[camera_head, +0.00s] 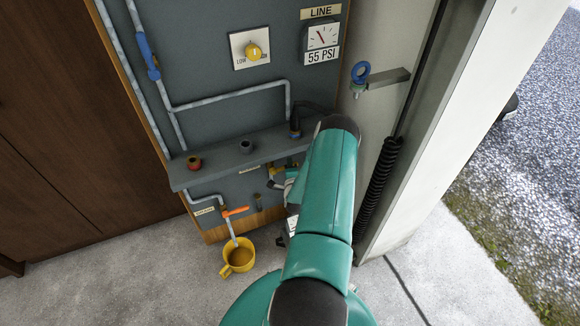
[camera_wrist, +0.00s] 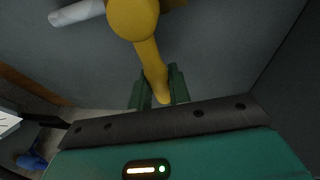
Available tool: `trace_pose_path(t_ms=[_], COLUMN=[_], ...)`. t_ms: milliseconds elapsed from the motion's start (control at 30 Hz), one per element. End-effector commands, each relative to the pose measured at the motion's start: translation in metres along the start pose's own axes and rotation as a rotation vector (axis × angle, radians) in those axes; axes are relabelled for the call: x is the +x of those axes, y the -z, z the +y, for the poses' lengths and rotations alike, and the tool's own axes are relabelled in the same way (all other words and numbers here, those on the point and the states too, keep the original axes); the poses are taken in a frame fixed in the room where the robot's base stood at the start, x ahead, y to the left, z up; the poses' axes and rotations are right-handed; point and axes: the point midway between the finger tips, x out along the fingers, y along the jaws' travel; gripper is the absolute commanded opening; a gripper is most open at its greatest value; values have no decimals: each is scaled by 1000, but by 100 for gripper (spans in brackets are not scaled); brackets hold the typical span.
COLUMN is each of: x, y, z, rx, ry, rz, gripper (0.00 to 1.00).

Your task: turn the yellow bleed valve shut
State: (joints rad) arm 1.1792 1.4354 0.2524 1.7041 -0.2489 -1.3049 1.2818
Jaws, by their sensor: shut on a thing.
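The yellow bleed valve (camera_wrist: 147,50) fills the top middle of the wrist view, with a round hub and a lever hanging down from it. My gripper (camera_wrist: 160,88) has its two green fingers on either side of the lever's lower end and is shut on it. In the head view a small part of the yellow valve (camera_head: 276,170) shows below the grey shelf, beside my arm. My arm hides most of the gripper and the rest of the valve there.
The grey shelf (camera_head: 222,160) juts out above the valve. An orange-handled valve (camera_head: 236,211) is to the left, over a yellow mug (camera_head: 240,257) on the floor. A black coiled hose (camera_head: 379,180) hangs at right. A pressure gauge (camera_head: 321,37) reads 55 PSI.

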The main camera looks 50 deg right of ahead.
Motion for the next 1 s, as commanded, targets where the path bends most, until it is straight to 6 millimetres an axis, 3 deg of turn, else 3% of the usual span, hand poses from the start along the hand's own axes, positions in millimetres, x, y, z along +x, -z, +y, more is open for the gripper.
trace_pose_path(t_ms=[33,133,433,567,1000], x=[0,0,-1,-11,-102], y=[0,0,0,0,0], z=[0,0,0,0,1], rx=[1,0,0,-1,0], ry=[-1,-1,-1,-1,-5], rz=[0,0,0,0,0], gripper=[23,40,40,40,40])
